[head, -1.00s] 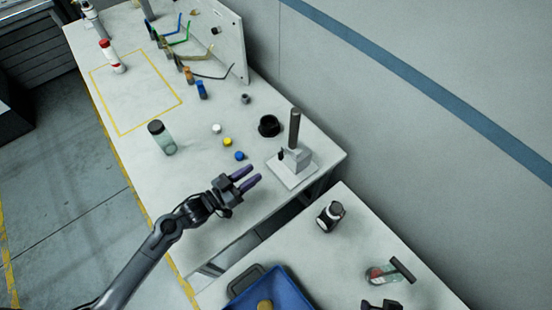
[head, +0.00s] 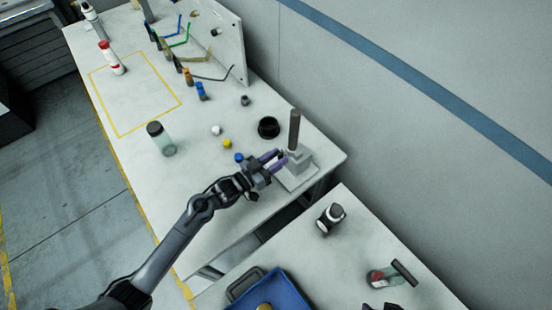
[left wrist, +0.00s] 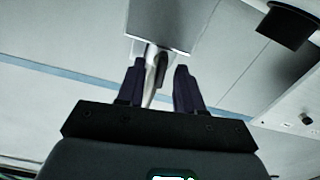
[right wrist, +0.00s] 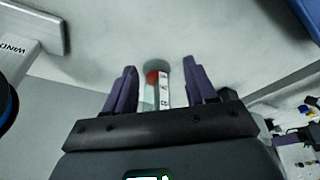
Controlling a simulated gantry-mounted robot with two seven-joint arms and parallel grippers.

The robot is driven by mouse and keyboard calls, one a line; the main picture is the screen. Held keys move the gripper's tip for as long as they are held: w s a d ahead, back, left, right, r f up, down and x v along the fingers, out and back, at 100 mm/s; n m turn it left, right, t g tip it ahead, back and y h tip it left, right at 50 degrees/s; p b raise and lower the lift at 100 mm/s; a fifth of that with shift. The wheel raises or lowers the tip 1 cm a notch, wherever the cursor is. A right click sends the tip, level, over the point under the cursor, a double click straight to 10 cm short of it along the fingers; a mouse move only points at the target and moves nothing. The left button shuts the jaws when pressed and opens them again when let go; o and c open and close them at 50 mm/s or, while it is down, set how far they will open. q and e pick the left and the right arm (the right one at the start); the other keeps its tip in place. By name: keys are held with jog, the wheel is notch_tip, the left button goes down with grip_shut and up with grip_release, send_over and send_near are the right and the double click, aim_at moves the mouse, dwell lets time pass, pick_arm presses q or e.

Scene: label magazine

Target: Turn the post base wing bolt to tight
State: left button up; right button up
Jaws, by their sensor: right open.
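The dark post (head: 294,128) stands upright in a grey block (head: 300,158) on a pale base plate (head: 300,179), near the table's right corner. My left gripper (head: 277,158) reaches the near side of this base, its purple fingers largely covering the wing bolt in the head view. In the left wrist view the dark wing bolt (left wrist: 160,69) lies between the fingers, below the grey block (left wrist: 165,25); gaps show, so the gripper is open around it. My right gripper (right wrist: 158,88) is open, with a red and white labelled clear container (right wrist: 158,86) seen between its fingers.
A black cup (head: 268,128) stands behind the post base. Blue (head: 239,157), yellow (head: 227,144) and white (head: 216,130) caps lie to its left. A clear jar (head: 161,139) stands farther left. A blue tray (head: 286,288) and dark jar (head: 331,217) are on the near table.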

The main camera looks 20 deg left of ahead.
pick_arm(q)
grip_shut()
jog(key=shift+m+p, duration=0.45)
jog(key=shift+m, duration=0.45)
grip_release()
jog(key=shift+s, duration=0.1)
